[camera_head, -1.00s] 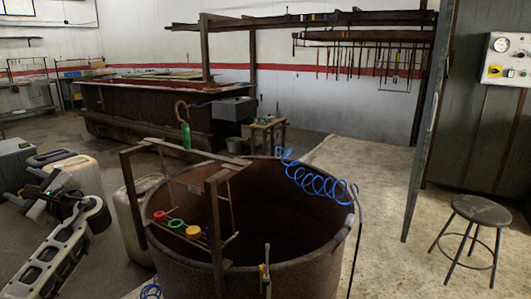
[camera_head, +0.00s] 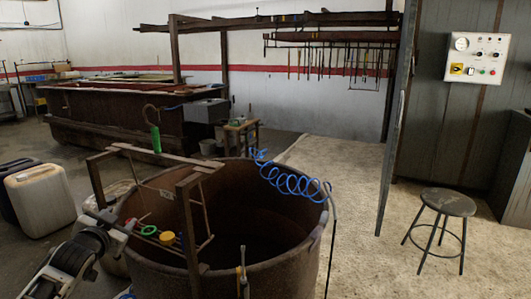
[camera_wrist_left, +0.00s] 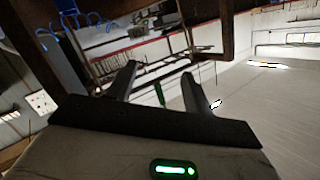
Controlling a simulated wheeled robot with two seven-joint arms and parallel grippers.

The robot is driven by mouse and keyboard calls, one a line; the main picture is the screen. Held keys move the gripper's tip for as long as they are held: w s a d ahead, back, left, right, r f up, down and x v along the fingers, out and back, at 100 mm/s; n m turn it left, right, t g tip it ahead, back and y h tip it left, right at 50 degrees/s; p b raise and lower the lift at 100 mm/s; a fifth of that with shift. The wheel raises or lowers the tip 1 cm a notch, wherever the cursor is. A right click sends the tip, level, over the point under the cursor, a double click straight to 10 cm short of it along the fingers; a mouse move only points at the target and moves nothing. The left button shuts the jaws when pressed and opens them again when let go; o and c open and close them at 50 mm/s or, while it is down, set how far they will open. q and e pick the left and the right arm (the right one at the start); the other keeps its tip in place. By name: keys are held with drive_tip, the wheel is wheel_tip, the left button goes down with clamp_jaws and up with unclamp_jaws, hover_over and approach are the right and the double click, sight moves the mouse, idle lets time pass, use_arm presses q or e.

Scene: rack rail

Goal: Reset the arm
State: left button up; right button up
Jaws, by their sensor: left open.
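My left gripper (camera_head: 112,224) is at the left side of the rusty round tub, in front of the dark frame standing over its rim. In the left wrist view the two fingers (camera_wrist_left: 160,70) are apart with nothing between them. A green-handled hook (camera_head: 155,138) hangs on the frame's rail (camera_head: 142,153); its green handle (camera_wrist_left: 158,93) shows beyond the fingers in the wrist view. Red, green and yellow ring-shaped items (camera_head: 167,238) sit at the frame's lower bar. My right gripper is in neither view.
The tub (camera_head: 290,235) fills the front middle, with a coiled blue hose (camera_head: 292,184) on its rim. A stool (camera_head: 448,203) stands at right. The floor between tub and stool is clear.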

use_arm(q)
drive_tip(key=s+d+f+g+h, duration=0.2)
drive_tip(key=s+d+f+h, duration=0.2)
drive_tip(key=s+d+f, duration=0.95)
drive_tip(key=s+d+f+n+g+h+p, duration=0.1)
drive_tip(key=s+d+f+g+h+p, duration=0.1)
drive_tip(key=s+d, duration=1.3)
drive_tip(key=s, duration=0.3)
drive_tip(key=shift+s+f+n+g, duration=0.2)
drive_tip(key=shift+f+n+g, duration=0.1)
drive_tip(key=shift+f+g, duration=0.1)
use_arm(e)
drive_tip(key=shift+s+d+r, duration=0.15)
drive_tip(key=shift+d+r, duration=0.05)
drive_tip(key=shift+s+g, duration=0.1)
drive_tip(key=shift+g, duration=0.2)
